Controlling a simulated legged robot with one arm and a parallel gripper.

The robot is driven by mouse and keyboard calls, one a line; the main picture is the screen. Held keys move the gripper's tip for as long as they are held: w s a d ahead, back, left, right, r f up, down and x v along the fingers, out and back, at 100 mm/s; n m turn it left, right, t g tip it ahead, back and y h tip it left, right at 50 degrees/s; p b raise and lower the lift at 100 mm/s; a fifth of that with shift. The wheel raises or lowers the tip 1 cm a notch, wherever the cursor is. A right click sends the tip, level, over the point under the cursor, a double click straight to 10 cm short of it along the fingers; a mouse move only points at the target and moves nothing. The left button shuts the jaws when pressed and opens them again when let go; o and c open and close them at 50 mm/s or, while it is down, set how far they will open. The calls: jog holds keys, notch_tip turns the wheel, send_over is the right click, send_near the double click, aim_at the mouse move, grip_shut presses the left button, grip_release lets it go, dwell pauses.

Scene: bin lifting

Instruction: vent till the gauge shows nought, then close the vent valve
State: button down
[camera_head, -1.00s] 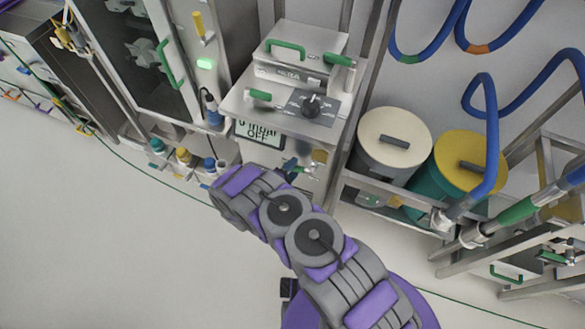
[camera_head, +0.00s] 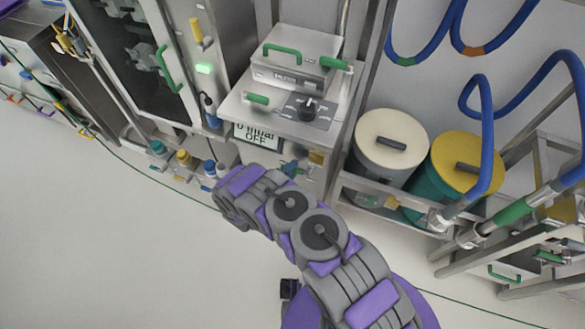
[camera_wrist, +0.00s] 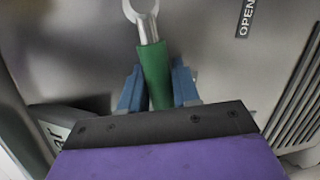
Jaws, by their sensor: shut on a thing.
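The gauge (camera_head: 257,136) is a small display on the front of the steel unit and reads "0 mbar OFF" in the head view. In the wrist view, a green-handled lever (camera_wrist: 155,72) with a metal stem and ring end lies between the blue fingers of my gripper (camera_wrist: 158,88). The gripper is shut on this green handle. An "OPEN" label (camera_wrist: 244,16) is on the panel to the right of the stem.
The steel unit has a black knob (camera_head: 308,103) and a green-handled lid (camera_head: 290,60) on top. Two lidded drums (camera_head: 391,139) stand to the right on a rack. Several bottles (camera_head: 184,157) sit low at the left. The floor at lower left is clear.

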jog(key=shift+a+r+m+y+p, duration=0.25)
jog(key=shift+r+m+y+p, duration=0.45)
jog(key=shift+m+p, duration=0.45)
jog(key=c, duration=0.9)
grip_release()
jog(key=shift+a+r, duration=0.1)
jog(key=shift+s, duration=0.1)
jog(key=p+v, duration=0.3)
jog(key=v, duration=1.4)
jog(key=shift+a+p, duration=0.3)
jog(key=shift+p, duration=0.1)
